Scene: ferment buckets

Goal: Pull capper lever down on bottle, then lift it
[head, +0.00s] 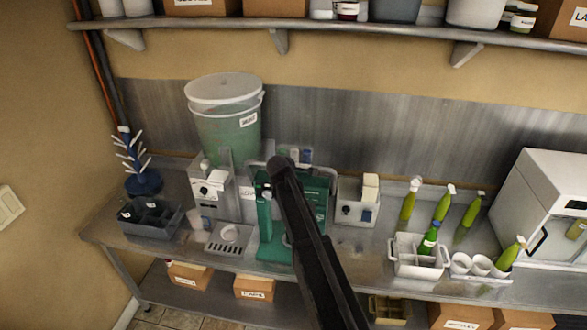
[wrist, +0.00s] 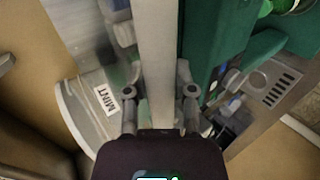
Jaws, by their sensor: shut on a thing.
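The green bench capper (head: 268,235) stands on the steel bench in the middle of the head view, partly covered by my dark arm. Its pale grey lever (wrist: 158,40) runs up the middle of the wrist view, beside the capper's green body (wrist: 212,45). My gripper (wrist: 159,80) is shut on the lever, one finger on each side. In the head view my arm hides the gripper's fingers. I cannot make out a bottle under the capper; that spot is largely hidden by my arm.
A bucket labelled MINT (wrist: 103,112) also shows left of the capper in the head view (head: 225,125). A white caddy (head: 417,262), several green bottles (head: 408,205) and a white cabinet (head: 545,200) stand to the right. A shelf (head: 350,27) hangs above.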

